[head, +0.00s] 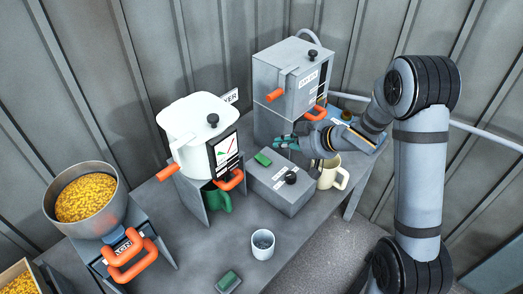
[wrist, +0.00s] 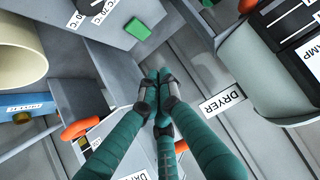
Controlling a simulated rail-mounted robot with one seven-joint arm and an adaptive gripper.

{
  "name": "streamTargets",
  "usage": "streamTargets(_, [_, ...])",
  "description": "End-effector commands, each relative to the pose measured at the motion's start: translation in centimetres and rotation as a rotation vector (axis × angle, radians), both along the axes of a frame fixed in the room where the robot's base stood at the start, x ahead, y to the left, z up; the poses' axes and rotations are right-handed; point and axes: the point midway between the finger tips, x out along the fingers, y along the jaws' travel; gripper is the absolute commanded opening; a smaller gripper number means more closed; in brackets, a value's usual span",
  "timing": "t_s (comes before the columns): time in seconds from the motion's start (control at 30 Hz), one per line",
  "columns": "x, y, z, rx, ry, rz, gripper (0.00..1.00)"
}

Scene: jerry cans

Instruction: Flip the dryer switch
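A small green switch-like block (head: 263,159) sits on top of a grey control box (head: 292,196) with a black knob; it also shows in the wrist view (wrist: 138,29). A DRYER sign (wrist: 223,103) shows in the wrist view; its partly hidden end shows behind the white machine in the head view (head: 231,97). I cannot tell from lettering whether the green block is the dryer switch. My gripper (head: 284,141) is above and behind the control box, beyond the green block. Its teal fingertips (wrist: 158,84) are together, with nothing visible between them.
A grey machine (head: 279,78) with orange handles stands behind my gripper. A white-lidded machine (head: 197,125) stands left of the box. A cream mug (head: 329,172) is close on the right. A pale cup (head: 263,244) stands in front. A bowl of yellow pieces (head: 85,198) is far left.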

Motion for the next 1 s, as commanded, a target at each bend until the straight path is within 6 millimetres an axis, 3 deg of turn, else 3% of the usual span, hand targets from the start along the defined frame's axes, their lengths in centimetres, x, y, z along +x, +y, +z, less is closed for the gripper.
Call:
streamTargets(0.57, [0.4,0.7,-0.4,0.026,0.018,-0.017,0.0])
streamTargets(1.0, [4.8,5.7,-5.4,0.026,0.018,-0.017,0.0])
